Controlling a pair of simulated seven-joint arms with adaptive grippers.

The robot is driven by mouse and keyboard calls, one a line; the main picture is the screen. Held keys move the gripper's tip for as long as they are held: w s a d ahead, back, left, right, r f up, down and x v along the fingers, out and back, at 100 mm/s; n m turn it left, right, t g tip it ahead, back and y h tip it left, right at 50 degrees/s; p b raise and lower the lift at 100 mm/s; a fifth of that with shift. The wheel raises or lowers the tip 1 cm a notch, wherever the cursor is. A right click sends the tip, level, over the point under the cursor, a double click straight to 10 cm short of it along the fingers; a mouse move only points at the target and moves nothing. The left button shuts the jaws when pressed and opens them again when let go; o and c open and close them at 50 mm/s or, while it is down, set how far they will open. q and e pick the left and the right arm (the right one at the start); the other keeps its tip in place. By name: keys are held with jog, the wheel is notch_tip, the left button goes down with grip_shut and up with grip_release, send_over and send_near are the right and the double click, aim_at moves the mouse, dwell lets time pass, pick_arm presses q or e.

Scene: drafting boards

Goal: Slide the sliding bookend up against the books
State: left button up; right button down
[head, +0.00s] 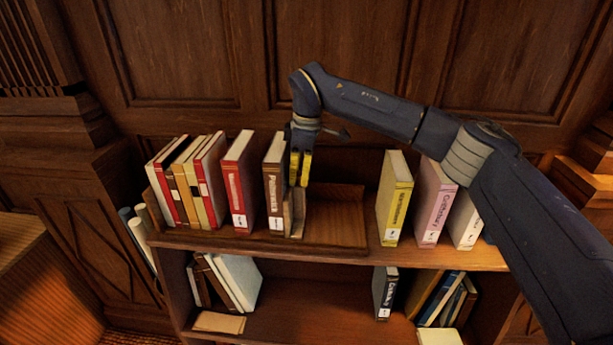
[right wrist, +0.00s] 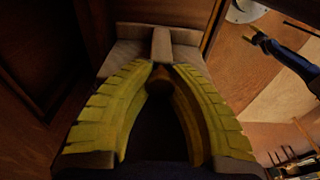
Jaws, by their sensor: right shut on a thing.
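A row of upright books stands at the left of the top shelf, from cream and red ones (head: 163,190) past a red book (head: 238,182) to a dark brown book (head: 273,185). The grey-brown sliding bookend (head: 298,212) stands at the right side of the brown book; I cannot tell whether they touch. My right gripper (head: 300,170) comes down from above, its yellow fingers shut on the bookend's top. In the right wrist view the fingers meet at the bookend's narrow upright (right wrist: 161,45). My left gripper (right wrist: 262,42) appears only small in that view, its jaws unclear.
The wooden shelf tray (head: 338,220) is bare to the right of the bookend. Further right stand a yellow book (head: 395,200), a pink book (head: 434,205) and a white one (head: 467,222). More books stand on the lower shelf. A panelled wall (head: 180,50) rises behind.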

jog(key=shift+w+a+r, duration=0.15)
jog(key=shift+w+a, duration=0.05)
jog(key=shift+a, duration=0.85)
jog(key=shift+w+a, duration=0.25)
jog(key=shift+a, duration=1.2)
jog(key=shift+w+a, duration=0.2)
jog(key=shift+a, duration=1.35)
jog(key=shift+w+a, duration=0.15)
jog(key=shift+a, duration=0.85)
jog(key=c, duration=1.8)
grip_release()
jog(key=shift+a, duration=0.1)
jog(key=o, duration=0.8)
jog(key=shift+c, duration=0.2)
